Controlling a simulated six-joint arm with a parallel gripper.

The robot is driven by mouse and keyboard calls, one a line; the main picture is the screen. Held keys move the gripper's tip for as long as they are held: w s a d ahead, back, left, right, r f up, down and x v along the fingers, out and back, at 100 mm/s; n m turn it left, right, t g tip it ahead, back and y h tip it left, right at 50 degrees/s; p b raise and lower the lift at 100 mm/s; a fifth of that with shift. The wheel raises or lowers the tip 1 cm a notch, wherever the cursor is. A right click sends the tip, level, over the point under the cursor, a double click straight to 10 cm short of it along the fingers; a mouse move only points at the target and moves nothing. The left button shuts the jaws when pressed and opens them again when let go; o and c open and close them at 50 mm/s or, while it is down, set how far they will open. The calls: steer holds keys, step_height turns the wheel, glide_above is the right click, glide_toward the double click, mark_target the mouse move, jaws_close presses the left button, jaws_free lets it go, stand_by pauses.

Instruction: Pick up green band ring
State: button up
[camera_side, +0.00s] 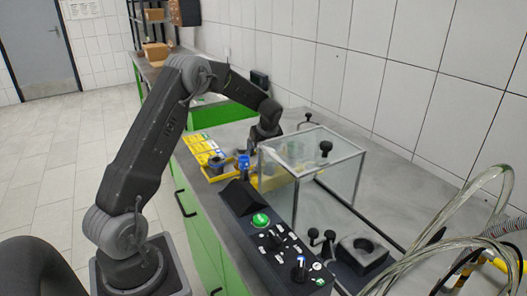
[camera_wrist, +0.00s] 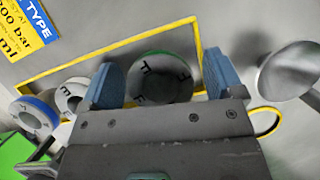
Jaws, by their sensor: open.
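The green band ring (camera_wrist: 163,55) is a dark round part with a thin green edge and a dark centre, seen from above in the wrist view. My gripper (camera_wrist: 160,78) is open, with one blue finger pad on each side of the ring. The ring appears between the pads; I cannot tell whether either pad touches it, and the gripper body hides its near side. In the side view my wrist bends down behind the glass box, and I cannot make out the ring there.
Left of my gripper are a blue-banded ring (camera_wrist: 36,114) and a pale ring (camera_wrist: 72,92). A yellow frame (camera_wrist: 75,64) outlines the area. A shiny metal part (camera_wrist: 287,70) stands to the right. In the side view, the glass box (camera_side: 312,165) and control panel (camera_side: 270,235) stand close by.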

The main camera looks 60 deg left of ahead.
steer(key=shift+a+f, duration=0.2)
steer(key=shift+f, duration=0.25)
steer(key=shift+w, duration=0.1)
steer(key=c, duration=1.1)
steer(key=shift+r, duration=0.15)
